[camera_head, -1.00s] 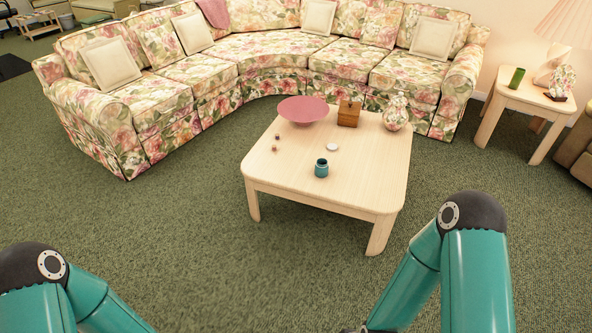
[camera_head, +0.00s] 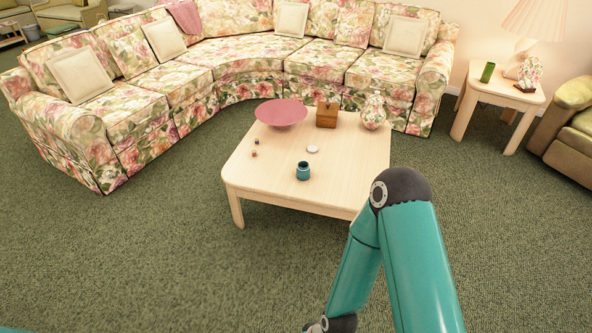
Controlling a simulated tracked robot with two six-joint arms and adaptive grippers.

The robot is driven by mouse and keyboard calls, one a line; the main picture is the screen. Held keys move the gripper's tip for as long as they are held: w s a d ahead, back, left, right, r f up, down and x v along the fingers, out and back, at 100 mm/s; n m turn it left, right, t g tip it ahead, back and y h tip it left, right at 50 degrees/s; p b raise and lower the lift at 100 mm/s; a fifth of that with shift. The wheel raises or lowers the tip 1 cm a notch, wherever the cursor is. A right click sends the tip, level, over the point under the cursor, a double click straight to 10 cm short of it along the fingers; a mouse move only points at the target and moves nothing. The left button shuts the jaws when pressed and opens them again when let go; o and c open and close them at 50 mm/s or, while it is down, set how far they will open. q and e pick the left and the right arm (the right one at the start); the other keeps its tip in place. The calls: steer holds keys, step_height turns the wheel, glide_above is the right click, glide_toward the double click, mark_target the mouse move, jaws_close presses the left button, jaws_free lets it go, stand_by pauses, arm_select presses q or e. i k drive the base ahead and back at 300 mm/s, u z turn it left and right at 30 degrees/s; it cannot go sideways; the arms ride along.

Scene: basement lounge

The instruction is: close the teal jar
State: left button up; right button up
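The teal jar (camera_head: 303,172) stands upright on the pale wooden coffee table (camera_head: 262,184), near its front edge, with a dark opening at the top and no lid on it. A small white round disc (camera_head: 312,150), which looks like a lid, lies on the table just behind and right of the jar. My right arm reaches in at the lower right, in front of the table; its gripper is below the picture's edge. My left gripper is not in view.
On the table are a pink bowl (camera_head: 281,113), a wooden box (camera_head: 327,115), a floral vase (camera_head: 373,112) and two small dice-like pieces (camera_head: 255,148). A floral sofa (camera_head: 185,82) curves behind. A side table (camera_head: 492,89) stands right. Green carpet in front is clear.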

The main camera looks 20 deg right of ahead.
mark_target(302, 169)
steer(key=u, duration=0.05)
steer(key=i, duration=0.95)
steer(key=z, duration=0.1)
